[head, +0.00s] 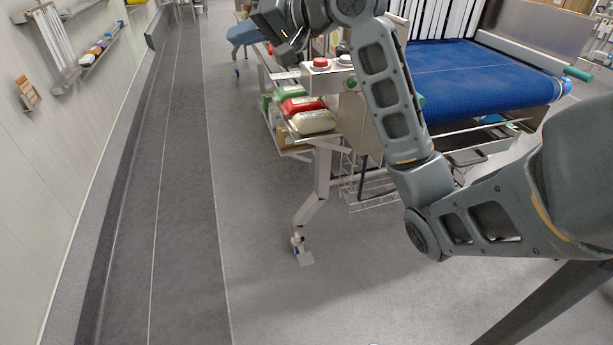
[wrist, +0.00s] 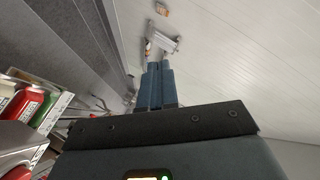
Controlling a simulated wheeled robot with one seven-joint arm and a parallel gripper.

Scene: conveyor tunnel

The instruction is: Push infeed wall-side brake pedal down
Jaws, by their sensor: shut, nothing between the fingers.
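In the head view, a caster (head: 297,243) stands on the floor at the foot of the conveyor's near angled leg. A small pale flat tab (head: 306,259) sticks out at its base and looks like the brake pedal. It is unobstructed in this view; whether it is up or down is too small to tell. My gripper shows in the wrist view (wrist: 158,68), with its two blue-grey fingers together and nothing between them. In the head view it is at the top, well above the caster and apart from it. The caster is not in the wrist view.
The conveyor has a blue belt (head: 470,75), with a red button (head: 320,62) and a rack of coloured packs (head: 302,106) above the leg. A wire basket (head: 372,190) hangs behind. The pale wall (head: 45,150) carries shelves. Floor around the caster is clear.

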